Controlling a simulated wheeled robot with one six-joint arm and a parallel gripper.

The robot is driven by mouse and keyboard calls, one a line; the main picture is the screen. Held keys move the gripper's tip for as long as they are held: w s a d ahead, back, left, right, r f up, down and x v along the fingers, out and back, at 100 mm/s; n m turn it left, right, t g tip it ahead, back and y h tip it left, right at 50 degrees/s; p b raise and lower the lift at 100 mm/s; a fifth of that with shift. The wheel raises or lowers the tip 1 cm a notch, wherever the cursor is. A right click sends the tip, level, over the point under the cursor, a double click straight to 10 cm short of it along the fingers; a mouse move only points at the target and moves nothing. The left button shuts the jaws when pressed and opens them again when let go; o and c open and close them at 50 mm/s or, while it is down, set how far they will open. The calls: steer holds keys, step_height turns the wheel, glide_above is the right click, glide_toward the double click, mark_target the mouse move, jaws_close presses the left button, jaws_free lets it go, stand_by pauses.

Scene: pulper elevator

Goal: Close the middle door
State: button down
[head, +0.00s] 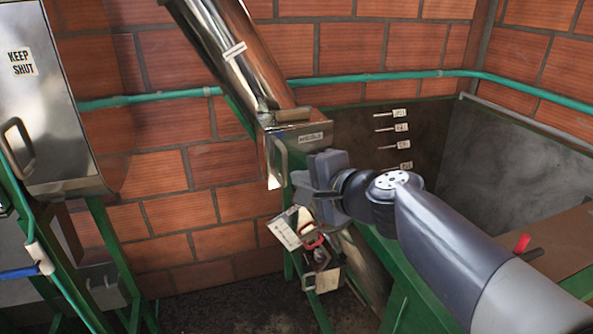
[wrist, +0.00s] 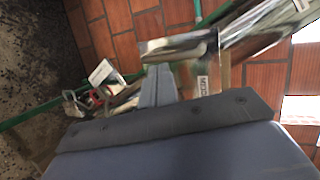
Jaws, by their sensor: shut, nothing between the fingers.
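The middle door (head: 295,135) is a shiny metal piece with a small label, at the lower end of the slanted metal tube (head: 235,50) in the head view. A bright metal edge hangs down on its left side. How far it stands open is hard to tell. In the wrist view the metal door piece (wrist: 180,45) and its label lie just past my fingers. My gripper (head: 305,188) is shut and empty, just below and right of the door piece. In the wrist view its fingers (wrist: 157,80) are together, overlapping the door's lower part. Contact cannot be told.
Below my gripper hang a white tag (head: 290,228) and a red-handled part. A steel cover marked KEEP SHUT (head: 30,90) stands at left. A green pipe (head: 350,77) runs along the brick wall. A dark tank with level marks (head: 480,150) is at right.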

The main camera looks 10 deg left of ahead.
mark_target(283, 169)
steer(key=shift+w+a, duration=0.65)
steer(key=shift+a, duration=0.15)
steer(key=shift+a, duration=0.1)
steer(key=shift+w+a+b, duration=0.2)
steer(key=shift+a, duration=0.25)
steer(key=shift+w+a+b, duration=0.2)
steer(key=shift+a, duration=0.25)
steer(key=shift+d, duration=0.1)
